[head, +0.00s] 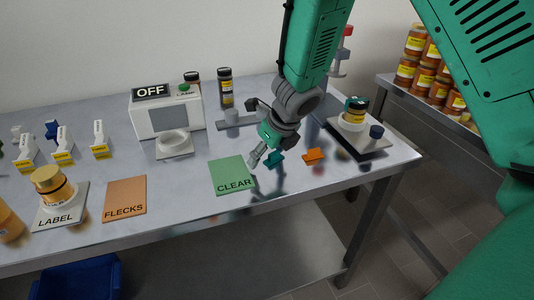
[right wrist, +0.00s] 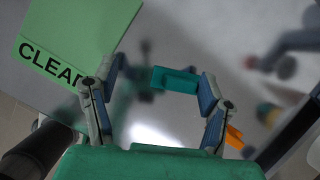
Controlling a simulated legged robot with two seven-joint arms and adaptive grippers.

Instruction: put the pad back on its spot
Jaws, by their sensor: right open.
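A small teal piece (head: 275,159) lies on the steel table right of the green CLEAR mat (head: 232,175). A small orange piece (head: 313,155) lies further right. Which of these is the pad I cannot tell. My right gripper (head: 264,153) points down close to the teal piece, its jaws open. In the right wrist view the teal piece (right wrist: 175,79) shows between the fingertips, nearer the right one; nothing is clamped. The orange piece (right wrist: 235,137) shows outside the right finger. My left gripper is not in view.
An orange FLECKS mat (head: 125,199) and a LABEL plate (head: 58,216) with a gold-lidded jar are at left. A white device (head: 167,113) marked OFF and a dark jar (head: 225,88) stand behind. A dark tray (head: 362,143) holds a jar at right. The table's front edge is near.

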